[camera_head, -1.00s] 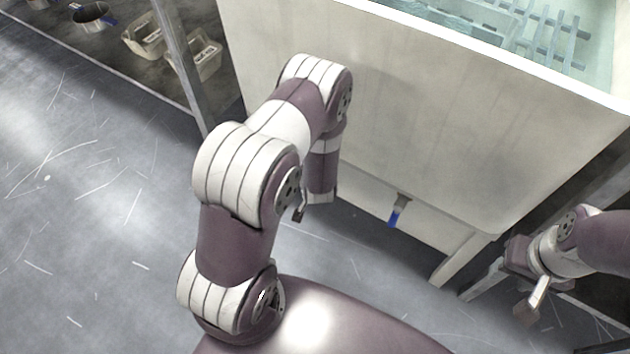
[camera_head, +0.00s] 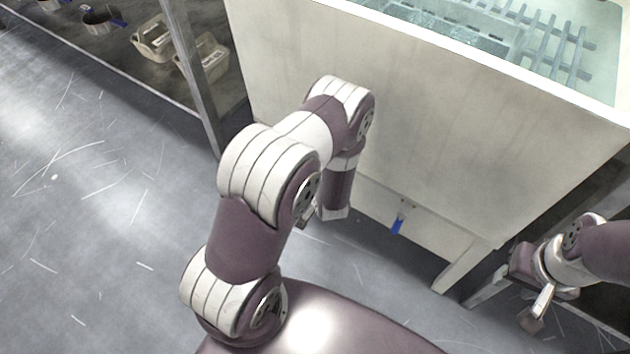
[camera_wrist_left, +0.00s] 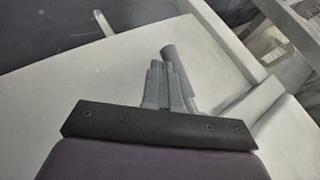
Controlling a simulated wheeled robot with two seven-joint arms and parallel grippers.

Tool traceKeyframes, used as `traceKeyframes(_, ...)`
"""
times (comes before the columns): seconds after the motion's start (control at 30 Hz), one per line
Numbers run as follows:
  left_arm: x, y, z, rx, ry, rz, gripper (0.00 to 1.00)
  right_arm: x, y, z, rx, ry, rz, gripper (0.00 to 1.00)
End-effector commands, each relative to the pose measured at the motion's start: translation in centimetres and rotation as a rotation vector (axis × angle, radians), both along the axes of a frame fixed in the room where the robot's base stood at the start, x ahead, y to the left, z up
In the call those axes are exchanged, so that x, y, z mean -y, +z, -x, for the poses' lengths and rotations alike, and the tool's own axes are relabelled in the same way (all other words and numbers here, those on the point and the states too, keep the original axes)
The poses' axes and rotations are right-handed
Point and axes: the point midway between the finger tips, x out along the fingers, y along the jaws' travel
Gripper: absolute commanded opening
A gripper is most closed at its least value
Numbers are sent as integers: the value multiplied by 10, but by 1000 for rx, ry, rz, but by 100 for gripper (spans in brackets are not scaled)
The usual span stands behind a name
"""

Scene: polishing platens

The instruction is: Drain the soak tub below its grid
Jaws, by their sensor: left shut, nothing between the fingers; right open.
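The soak tub (camera_head: 330,62) is a large whitish box on legs with clear water in it. A pale bluish slatted grid (camera_head: 540,35) lies inside. Low on its front is a drain valve with a blue lever (camera_head: 397,224) hanging down. My left gripper (camera_head: 307,216) is left of the lever and apart from it, partly hidden behind my own arm. In the left wrist view its fingers (camera_wrist_left: 157,84) are shut and empty, and a grey cylinder (camera_wrist_left: 178,68) shows just beyond them; I cannot tell what it is. My right gripper (camera_head: 535,314) is open and empty at the lower right.
A grey shelf post (camera_head: 190,75) stands left of the tub. Beige caddies (camera_head: 203,57) and a dark pot (camera_head: 100,20) are on the low shelf behind it. A tub leg (camera_head: 465,266) stands right of the lever. The scratched grey floor at left is clear.

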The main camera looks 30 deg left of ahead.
Motion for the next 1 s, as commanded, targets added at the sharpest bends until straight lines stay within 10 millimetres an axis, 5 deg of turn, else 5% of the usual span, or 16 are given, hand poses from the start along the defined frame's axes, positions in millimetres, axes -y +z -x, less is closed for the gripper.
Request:
traceKeyframes(0.8, -43, 1, -3, 59, 2, -757, 0, 0, -23, 0, 0, 0, 0, 43)
traceKeyframes(1.0, -52, 10, -4, 66, 1, -824, 0, 0, -19, 0, 0, 0, 0, 43)
